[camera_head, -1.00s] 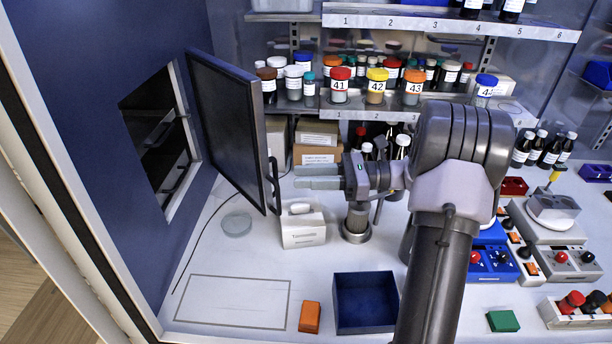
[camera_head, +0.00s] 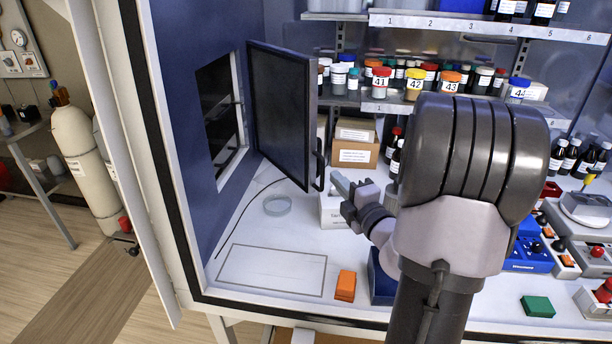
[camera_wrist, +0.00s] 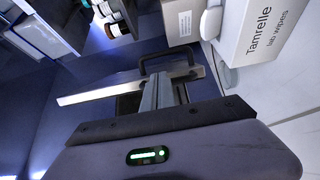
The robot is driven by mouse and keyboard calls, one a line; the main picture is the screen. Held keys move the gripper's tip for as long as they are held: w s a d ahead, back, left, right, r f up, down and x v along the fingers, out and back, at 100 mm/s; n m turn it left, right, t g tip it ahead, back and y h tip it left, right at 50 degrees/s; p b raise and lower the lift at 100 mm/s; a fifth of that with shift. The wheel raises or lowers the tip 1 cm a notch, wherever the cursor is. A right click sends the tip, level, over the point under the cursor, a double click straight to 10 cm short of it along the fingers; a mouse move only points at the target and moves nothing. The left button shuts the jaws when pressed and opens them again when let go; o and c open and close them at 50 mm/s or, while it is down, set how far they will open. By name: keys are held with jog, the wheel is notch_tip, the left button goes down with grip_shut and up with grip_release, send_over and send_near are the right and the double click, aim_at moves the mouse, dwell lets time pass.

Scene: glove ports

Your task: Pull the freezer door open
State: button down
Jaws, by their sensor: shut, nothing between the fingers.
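The freezer door (camera_head: 282,115) is a dark panel standing open, swung well out from the square opening (camera_head: 220,115) in the blue left wall. Its black bar handle (camera_head: 319,163) is on the door's free right edge. In the wrist view the handle (camera_wrist: 167,58) arches beyond the fingers, beside the pale door edge (camera_wrist: 105,90). My gripper (camera_head: 341,184) is shut and empty, just right of and slightly below the handle in the head view. It also shows shut in the wrist view (camera_wrist: 161,88). I cannot tell whether the fingers touch the handle or door.
A white wipes box (camera_head: 332,212) stands behind my gripper, with a cardboard box (camera_head: 355,151) farther back. A clear dish (camera_head: 277,205), an orange block (camera_head: 345,285) and a blue bin (camera_head: 381,284) are on the worktop. The outlined area (camera_head: 271,270) at front left is clear.

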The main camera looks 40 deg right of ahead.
aim_at(321, 161)
jog(key=b+x, duration=0.2)
jog(key=x, duration=0.7)
jog(key=shift+w+d+r, duration=0.1)
jog(key=shift+w, duration=0.15)
jog(key=shift+d, duration=0.1)
